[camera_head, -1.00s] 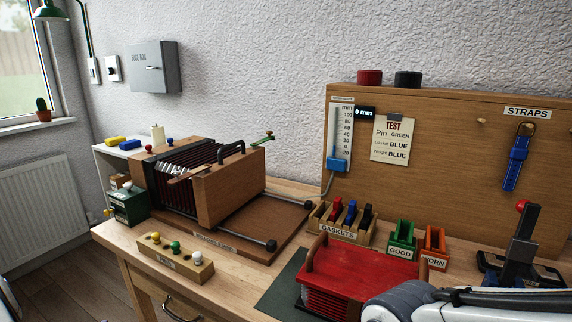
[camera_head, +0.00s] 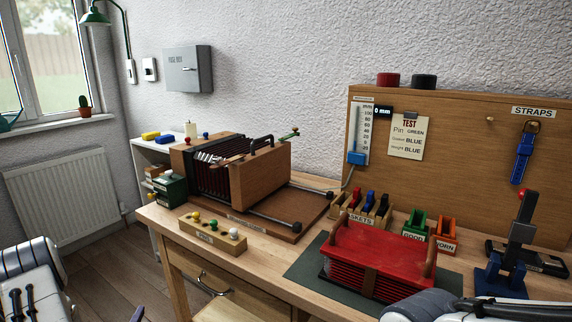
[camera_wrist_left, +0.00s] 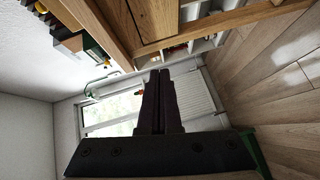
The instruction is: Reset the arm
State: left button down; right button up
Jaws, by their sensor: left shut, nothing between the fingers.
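My left arm (camera_head: 30,275) comes in at the lower left of the head view, off the front of the bench. In the left wrist view my left gripper (camera_wrist_left: 160,76) has its two dark fingers together, with nothing between them. It points over open floor towards the window and radiator, clear of the bench. My right arm (camera_head: 430,305) crosses the lower right corner of the head view, in front of the red bellows block (camera_head: 378,258). The right gripper's fingers are not visible.
A strap board (camera_head: 455,150) stands behind. The floor at the left is free.

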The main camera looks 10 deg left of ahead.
pick_arm(q)
jog(key=w+d+r+m+g+h, duration=0.3)
jog(key=w+d+m+g, duration=0.2)
jog(key=w+d+m, duration=0.35)
jog(key=s+d+r+m+g+h, duration=0.1)
jog(key=s+d+r+m+g, duration=0.15)
jog(key=d, duration=0.35)
jog(key=s+d+r+m+g, duration=0.1)
jog(key=d+m, duration=0.3)
jog(key=d, duration=0.1)
jog(key=s+d+r+m+g+h, duration=0.1)
jog(key=s+d+r+m+g, duration=0.35)
jog(key=s+d, duration=0.8)
jog(key=s+d+r+m+g+h, duration=0.2)
jog(key=s+d+r+m, duration=0.3)
jog(key=s+d+m, duration=0.5)
jog(key=s+d+r+n+p, duration=0.1)
jog(key=d+r+n+p, duration=0.1)
jog(key=r+p, duration=1.4)
jog(key=shift+s+d+r+p, duration=0.3)
jog(key=shift+s+d+r, duration=0.1)
jog(key=shift+d, duration=0.15)
